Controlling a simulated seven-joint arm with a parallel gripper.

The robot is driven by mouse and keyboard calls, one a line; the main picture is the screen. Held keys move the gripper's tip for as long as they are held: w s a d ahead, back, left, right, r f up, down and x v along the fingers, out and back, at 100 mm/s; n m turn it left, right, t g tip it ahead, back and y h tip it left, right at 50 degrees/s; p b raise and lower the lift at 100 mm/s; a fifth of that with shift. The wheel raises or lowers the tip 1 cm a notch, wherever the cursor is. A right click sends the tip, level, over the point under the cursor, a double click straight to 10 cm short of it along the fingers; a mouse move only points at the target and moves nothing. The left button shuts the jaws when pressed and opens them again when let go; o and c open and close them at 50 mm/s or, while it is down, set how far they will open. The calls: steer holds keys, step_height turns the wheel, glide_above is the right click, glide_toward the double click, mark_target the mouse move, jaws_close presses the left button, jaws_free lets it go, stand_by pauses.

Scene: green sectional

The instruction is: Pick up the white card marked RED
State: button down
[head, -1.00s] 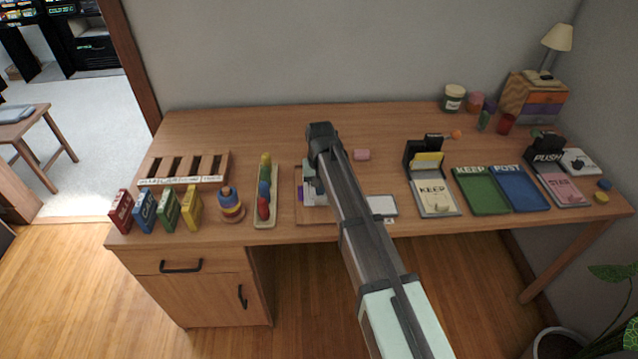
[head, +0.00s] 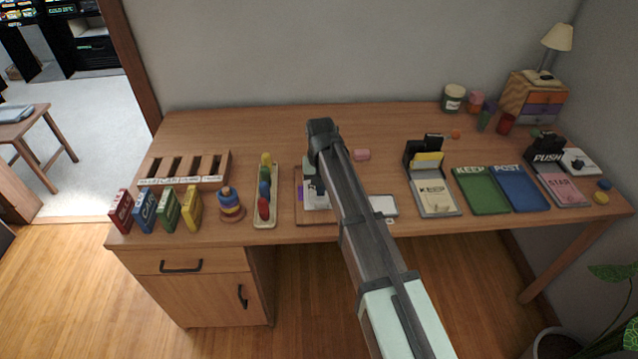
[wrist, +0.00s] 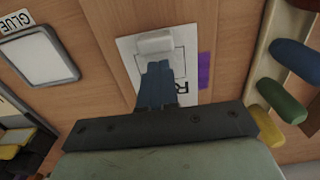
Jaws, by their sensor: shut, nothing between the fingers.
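The white card (wrist: 190,45) lies flat on a brown board in the wrist view, with a large letter R at its lower edge; the rest of the word is hidden behind my gripper. A small white block-like piece (wrist: 155,43) sits on the card. My gripper (wrist: 158,68) is shut and empty, its blue fingertips over the card just beside the white piece. I cannot tell if they touch it. In the head view the card (head: 318,201) shows partly beside my arm, which hides the fingertips.
A purple strip (wrist: 204,70) lies beside the card. A tray of coloured pegs (head: 265,222) stands close on the left. Desk space behind is clear.

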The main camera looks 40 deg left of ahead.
step_height(320, 180, up, 5)
steer(key=shift+w+a, duration=0.1)
steer(key=shift+w, duration=0.05)
stand_by(0.5)
stand_by(0.4)
